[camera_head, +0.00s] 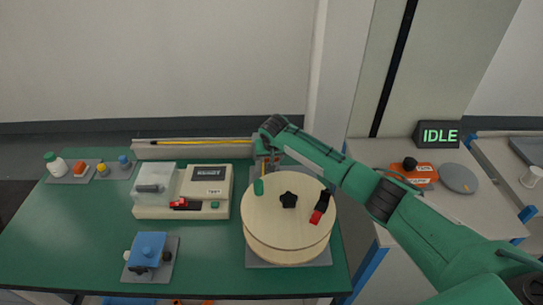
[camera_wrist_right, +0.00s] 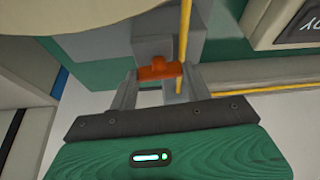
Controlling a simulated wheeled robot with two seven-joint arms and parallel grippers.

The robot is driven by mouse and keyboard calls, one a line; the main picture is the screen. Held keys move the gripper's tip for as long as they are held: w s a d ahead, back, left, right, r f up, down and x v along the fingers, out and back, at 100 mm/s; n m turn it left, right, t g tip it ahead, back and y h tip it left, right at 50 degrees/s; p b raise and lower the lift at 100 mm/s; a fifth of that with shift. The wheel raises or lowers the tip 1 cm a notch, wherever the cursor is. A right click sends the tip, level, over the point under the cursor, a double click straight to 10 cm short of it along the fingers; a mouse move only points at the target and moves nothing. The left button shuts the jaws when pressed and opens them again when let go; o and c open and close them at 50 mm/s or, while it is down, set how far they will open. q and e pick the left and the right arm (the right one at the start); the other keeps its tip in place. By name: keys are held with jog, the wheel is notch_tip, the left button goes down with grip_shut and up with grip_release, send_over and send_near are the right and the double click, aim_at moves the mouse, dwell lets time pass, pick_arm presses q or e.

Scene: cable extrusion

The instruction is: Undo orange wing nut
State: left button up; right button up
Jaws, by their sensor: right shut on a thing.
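The orange wing nut (camera_wrist_right: 159,69) shows in the right wrist view against a grey block (camera_wrist_right: 165,42). My right gripper (camera_wrist_right: 158,80) is shut on it, with one finger on each side. In the head view my right gripper (camera_head: 268,160) is at the back of the bench, behind the wooden reel, and the arm hides most of the wing nut there. A yellow cable (camera_wrist_right: 186,40) runs right beside the wing nut in the wrist view. My left gripper does not show.
A wooden reel (camera_head: 268,220) with black and red knobs stands just in front of my right gripper. A white tester (camera_head: 208,200) sits to its left, and a blue device (camera_head: 149,247) sits at the front. A side table with a sign reading IDLE (camera_head: 438,135) is at right.

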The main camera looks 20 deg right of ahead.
jog(key=shift+d+n+y+p, duration=0.1)
jog(key=shift+n+y+p, duration=0.45)
jog(key=shift+n, duration=0.65)
jog(key=shift+n+y, duration=0.25)
jog(key=shift+n, duration=0.65)
jog(key=shift+d+n+y, duration=0.1)
jog(key=shift+n+y, duration=0.3)
jog(key=shift+n, duration=0.5)
jog(key=shift+f+n+g+y, duration=0.1)
jog(key=shift+n+g+y, duration=0.25)
jog(key=shift+n, duration=0.65)
jog(key=n+y+b, duration=0.1)
jog(key=n+b, duration=0.1)
jog(key=n, duration=0.1)
jog(key=shift+w+d+f+n+g, duration=0.1)
jog(key=shift+n+g, duration=0.2)
jog(key=shift+g, duration=0.05)
jog(key=n+g+b, duration=0.1)
jog(key=n+b, duration=0.1)
jog(key=n+y+b, duration=0.1)
jog(key=n+b, duration=0.1)
jog(key=shift+w+n+g, duration=0.1)
jog(key=shift+n+g, duration=0.2)
jog(key=shift+g, duration=0.1)
jog(key=shift+b, duration=0.3)
jog(key=shift+d+n, duration=0.1)
jog(key=shift+n, duration=0.2)
